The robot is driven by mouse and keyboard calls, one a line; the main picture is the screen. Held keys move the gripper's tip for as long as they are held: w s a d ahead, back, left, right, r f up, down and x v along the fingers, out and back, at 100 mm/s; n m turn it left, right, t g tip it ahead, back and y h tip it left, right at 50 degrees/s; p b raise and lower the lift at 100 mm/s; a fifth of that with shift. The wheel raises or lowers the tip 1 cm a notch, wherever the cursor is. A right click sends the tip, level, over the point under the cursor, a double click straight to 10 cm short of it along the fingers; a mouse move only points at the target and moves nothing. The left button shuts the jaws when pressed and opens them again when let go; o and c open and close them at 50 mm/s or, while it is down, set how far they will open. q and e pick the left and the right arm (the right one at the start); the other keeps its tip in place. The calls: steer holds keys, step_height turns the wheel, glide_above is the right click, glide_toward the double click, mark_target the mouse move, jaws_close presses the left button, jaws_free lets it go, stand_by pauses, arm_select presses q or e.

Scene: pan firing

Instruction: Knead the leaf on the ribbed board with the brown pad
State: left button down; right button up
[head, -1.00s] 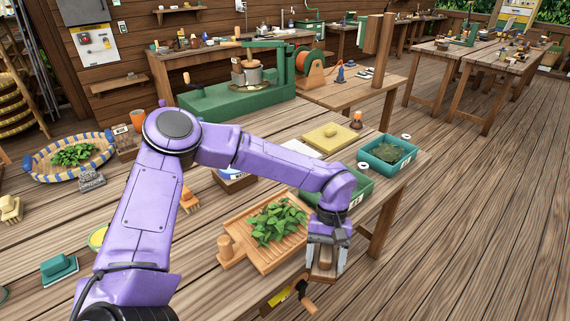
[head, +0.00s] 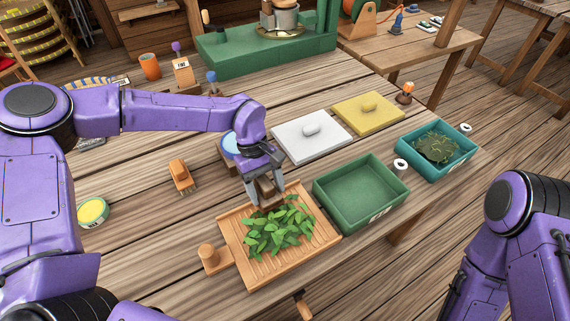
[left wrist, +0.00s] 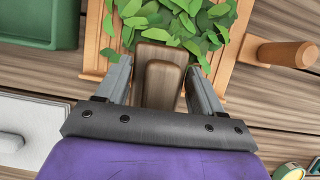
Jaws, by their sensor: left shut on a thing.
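The ribbed wooden board (head: 320,238) lies on the table with a pile of green leaves (head: 275,231) on its middle. The board (left wrist: 225,75) and leaves (left wrist: 185,22) also show in the left wrist view. My left gripper (head: 268,192) is over the board's far edge, beside the leaves, shut on the brown pad (left wrist: 160,76). The pad reaches the near side of the leaves in the wrist view; whether it touches them I cannot tell. My right arm shows at the right of the head view, but its gripper is outside the frame.
A green tray (head: 362,190) stands just right of the board. Behind are a white lidded slab (head: 310,136), a yellow slab (head: 368,113) and a teal tray (head: 438,148) with dark leaf matter. A small orange brush (head: 181,177) lies left.

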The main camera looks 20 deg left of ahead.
arm_select(q)
steer(key=d+r+n+t+h+p, duration=0.1)
steer(key=d+r+n+t+p, duration=0.1)
steer(key=d+r+n, duration=0.3)
steer(key=d+n+t, duration=0.1)
steer(key=d+n, duration=0.1)
steer(key=n, duration=0.1)
steer(key=shift+w+d+r+n, duration=0.2)
steer(key=shift+d+n, duration=0.1)
arm_select(e)
steer(key=r, duration=0.3)
steer(key=shift+s+d+r, duration=0.1)
steer(key=shift+s+d, duration=0.05)
steer(key=shift+s, duration=0.15)
steer(key=shift+r, duration=0.1)
arm_select(q)
steer(key=shift+f, duration=0.8)
